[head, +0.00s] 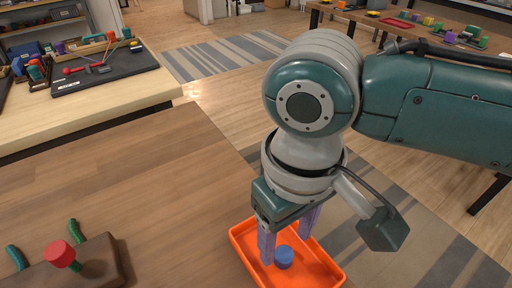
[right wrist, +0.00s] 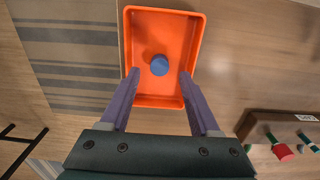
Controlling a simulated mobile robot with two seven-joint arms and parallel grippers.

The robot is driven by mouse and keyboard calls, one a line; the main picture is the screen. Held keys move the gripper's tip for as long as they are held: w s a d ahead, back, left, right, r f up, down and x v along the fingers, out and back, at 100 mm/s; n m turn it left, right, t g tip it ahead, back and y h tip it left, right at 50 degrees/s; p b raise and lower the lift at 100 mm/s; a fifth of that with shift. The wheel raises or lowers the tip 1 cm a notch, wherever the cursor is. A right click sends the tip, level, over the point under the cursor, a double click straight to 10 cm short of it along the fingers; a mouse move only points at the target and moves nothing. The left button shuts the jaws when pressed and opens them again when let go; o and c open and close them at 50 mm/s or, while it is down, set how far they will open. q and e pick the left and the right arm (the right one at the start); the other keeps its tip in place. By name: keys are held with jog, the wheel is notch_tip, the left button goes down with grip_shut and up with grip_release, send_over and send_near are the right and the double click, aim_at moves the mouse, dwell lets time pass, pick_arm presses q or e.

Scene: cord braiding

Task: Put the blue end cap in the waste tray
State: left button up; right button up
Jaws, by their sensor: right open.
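The blue end cap (head: 284,257) lies in the orange waste tray (head: 333,272), on its floor. In the right wrist view the cap (right wrist: 160,65) sits near the middle of the tray (right wrist: 197,45), apart from its walls. My right gripper (head: 287,240) is over the tray with its purple fingers pointing down. In the right wrist view the right gripper (right wrist: 158,80) is open, its fingers apart on either side below the cap, with nothing between them. My left gripper is not in view.
A dark brown block (head: 97,262) with a red knob (head: 61,252) and green cords stands at the table's lower left. The wooden table (head: 150,190) between it and the tray is clear. A second table (head: 90,105) with a tool board is behind.

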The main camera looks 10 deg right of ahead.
aim_at(284, 253)
notch_tip(284, 253, up, 7)
jog(key=p, duration=0.2)
jog(key=s+a+t+y, duration=0.2)
jog(key=s+a+y, duration=0.15)
jog(key=s, duration=0.25)
jog(key=s+d+m+t+h, duration=0.1)
jog(key=s+d, duration=0.5)
jog(key=d, duration=0.7)
jog(key=shift+f+m+t+h, duration=0.15)
jog(key=shift+m+t+h, duration=0.25)
jog(key=shift+h, duration=0.75)
jog(key=shift+a, duration=0.15)
